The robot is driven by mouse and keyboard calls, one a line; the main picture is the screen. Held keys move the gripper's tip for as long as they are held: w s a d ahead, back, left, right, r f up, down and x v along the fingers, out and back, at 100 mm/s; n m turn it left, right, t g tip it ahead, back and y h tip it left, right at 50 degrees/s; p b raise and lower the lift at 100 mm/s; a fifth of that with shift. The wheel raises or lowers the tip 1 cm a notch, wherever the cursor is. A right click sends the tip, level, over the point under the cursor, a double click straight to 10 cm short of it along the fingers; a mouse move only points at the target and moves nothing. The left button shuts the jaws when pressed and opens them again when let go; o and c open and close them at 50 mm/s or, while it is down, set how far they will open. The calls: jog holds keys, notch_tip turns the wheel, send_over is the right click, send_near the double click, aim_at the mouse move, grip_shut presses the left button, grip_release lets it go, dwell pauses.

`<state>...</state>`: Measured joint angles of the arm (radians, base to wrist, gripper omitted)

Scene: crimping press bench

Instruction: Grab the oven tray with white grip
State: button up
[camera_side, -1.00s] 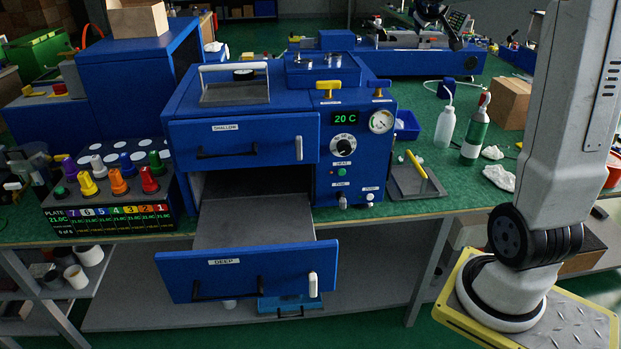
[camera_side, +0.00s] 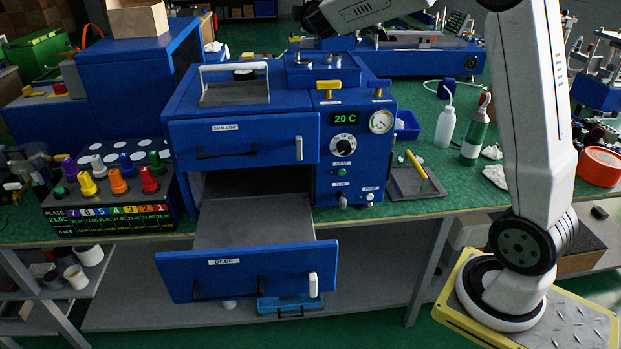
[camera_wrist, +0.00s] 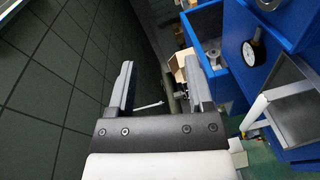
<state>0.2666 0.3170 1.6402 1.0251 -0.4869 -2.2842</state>
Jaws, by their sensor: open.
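The oven tray (camera_side: 236,96) is a grey flat tray with a white bar grip (camera_side: 232,67). It sits at the top left of the blue oven, above the front labelled SHALLOW. In the wrist view the tray (camera_wrist: 302,112) shows at the right edge, with its white grip (camera_wrist: 254,111) on its left side. My gripper (camera_wrist: 158,65) is open in the wrist view, with nothing between its fingers. The tray lies to the right of the fingers there, apart from them. In the side view my gripper is out of frame; only my arm shows.
The DEEP drawer (camera_side: 238,273) is pulled out at the front of the oven. A rack of coloured knobs (camera_side: 115,205) stands to its left. Yellow valve handles (camera_side: 328,87) and a control panel are on the right. A bottle (camera_side: 445,126) stands farther right on the green bench.

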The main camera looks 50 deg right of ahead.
jog(key=w+a+f+n+t+y, duration=0.1)
jog(key=w+a+n+t+y, duration=0.2)
jog(key=a, duration=0.5)
jog(key=w+a+n+t+y, duration=0.1)
jog(key=w+a+n+y, duration=0.25)
jog(key=a, duration=0.45)
jog(key=h, duration=0.1)
send_near(234, 67)
jog(key=x, duration=0.5)
jog(key=shift+a+f, duration=0.1)
jog(key=shift+f, duration=0.25)
jog(key=shift+x, duration=1.3)
jog(key=shift+r+x, duration=0.1)
jog(key=shift+x, duration=1.2)
jog(key=shift+r+x, duration=0.15)
jog(key=shift+x, duration=1.15)
grip_shut()
jog(key=shift+r, duration=0.1)
